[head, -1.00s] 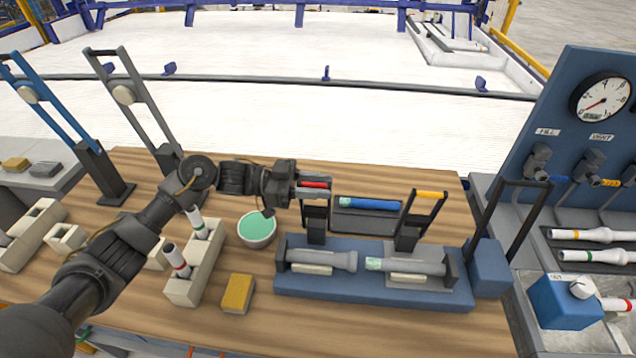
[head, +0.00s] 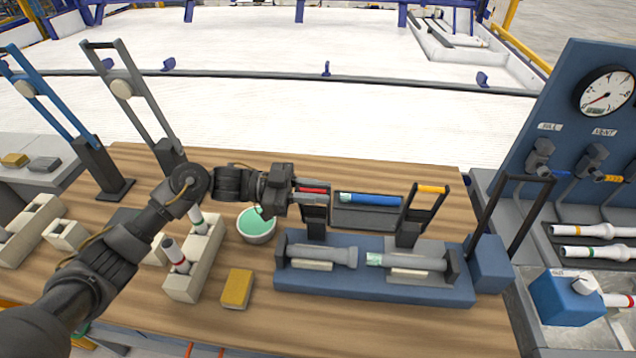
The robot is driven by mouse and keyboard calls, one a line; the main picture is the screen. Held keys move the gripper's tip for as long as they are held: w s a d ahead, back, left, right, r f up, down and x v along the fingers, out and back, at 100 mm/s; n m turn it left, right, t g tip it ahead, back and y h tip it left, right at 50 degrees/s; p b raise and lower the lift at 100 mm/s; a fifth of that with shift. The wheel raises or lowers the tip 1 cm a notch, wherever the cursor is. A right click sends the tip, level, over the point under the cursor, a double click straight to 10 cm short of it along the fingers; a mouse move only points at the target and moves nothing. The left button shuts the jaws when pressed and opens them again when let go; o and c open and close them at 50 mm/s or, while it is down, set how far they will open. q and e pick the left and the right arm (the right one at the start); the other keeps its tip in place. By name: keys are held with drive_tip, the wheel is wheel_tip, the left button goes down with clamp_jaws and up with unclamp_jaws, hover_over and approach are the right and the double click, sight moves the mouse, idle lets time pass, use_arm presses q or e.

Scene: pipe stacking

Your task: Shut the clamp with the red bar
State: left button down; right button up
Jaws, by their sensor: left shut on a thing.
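The clamp with the red bar (head: 312,190) stands at the left part of the blue jig (head: 370,289), and its frame is raised upright. My left gripper (head: 308,194) reaches in from the left and is shut on the red bar. A second clamp with a yellow bar (head: 432,189) stands raised at the right part of the jig. Two grey pipes lie in line in the jig: a left pipe (head: 325,256) and a right pipe (head: 415,262) with a pale green end, with a gap between them. My right gripper is not in view.
A tray with a blue tube (head: 370,199) lies behind the jig. A bowl of green paste (head: 257,226), a yellow sponge (head: 237,288) and a beige rack (head: 183,287) with upright pipes stand to the left. A gauge panel (head: 590,120) stands at the right.

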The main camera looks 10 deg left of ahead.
use_arm(q)
drive_tip(key=s+f+m+b, duration=0.4)
drive_tip(key=s+m+b, duration=0.1)
drive_tip(key=s, duration=0.2)
drive_tip(key=shift+s+f, duration=0.15)
drive_tip(key=shift+f, duration=0.2)
drive_tip(key=c, duration=1.5)
unclamp_jaws()
drive_tip(key=shift+o, duration=0.2)
drive_tip(key=a+b, duration=0.3)
drive_tip(key=a, duration=0.8)
drive_tip(key=shift+b, duration=0.4)
